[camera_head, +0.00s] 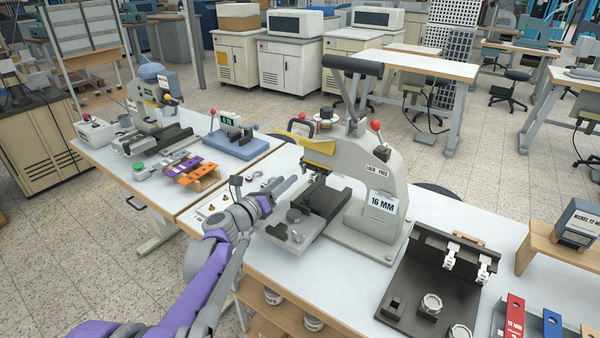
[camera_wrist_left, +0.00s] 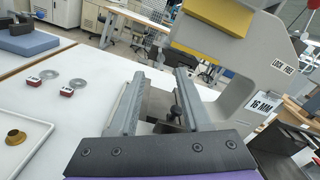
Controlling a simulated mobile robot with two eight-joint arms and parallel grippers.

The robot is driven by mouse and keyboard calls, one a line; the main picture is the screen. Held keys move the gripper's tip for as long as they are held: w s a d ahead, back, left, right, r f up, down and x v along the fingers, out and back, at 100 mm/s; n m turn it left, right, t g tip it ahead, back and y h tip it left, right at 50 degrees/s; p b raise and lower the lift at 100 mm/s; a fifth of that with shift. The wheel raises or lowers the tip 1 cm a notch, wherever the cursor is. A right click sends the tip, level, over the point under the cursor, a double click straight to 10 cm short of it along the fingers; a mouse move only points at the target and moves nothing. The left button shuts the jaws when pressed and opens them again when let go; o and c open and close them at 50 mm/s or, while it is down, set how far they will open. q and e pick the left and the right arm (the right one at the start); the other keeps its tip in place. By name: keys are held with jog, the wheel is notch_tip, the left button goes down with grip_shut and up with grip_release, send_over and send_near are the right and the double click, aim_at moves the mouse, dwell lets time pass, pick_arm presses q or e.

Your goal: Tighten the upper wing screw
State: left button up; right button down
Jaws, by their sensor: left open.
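The grey stamping press (camera_head: 372,165) with a "16 MM" label stands on the white table, and its body and yellow part also show in the left wrist view (camera_wrist_left: 235,50). My left gripper (camera_head: 291,183) is in front of the press, left of its head and above its bed. Its two grey fingers (camera_wrist_left: 160,76) are apart and nothing is clamped between them. A small black screw (camera_wrist_left: 177,113) shows between the fingers, nearer the right one; I cannot tell if it is the upper wing screw. My right gripper is not in view.
A black fixture (camera_head: 437,268) stands right of the press. Two washers with red tags (camera_wrist_left: 58,83) and a tray with a brass part (camera_wrist_left: 18,140) lie left of the gripper. Another table with a blue-based device (camera_head: 240,147) is at the left.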

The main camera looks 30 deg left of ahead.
aim_at(301, 168)
pick_arm(q)
jog(key=w, duration=0.7)
jog(key=shift+w+d, duration=0.15)
jog(key=shift+d, duration=0.25)
grip_shut()
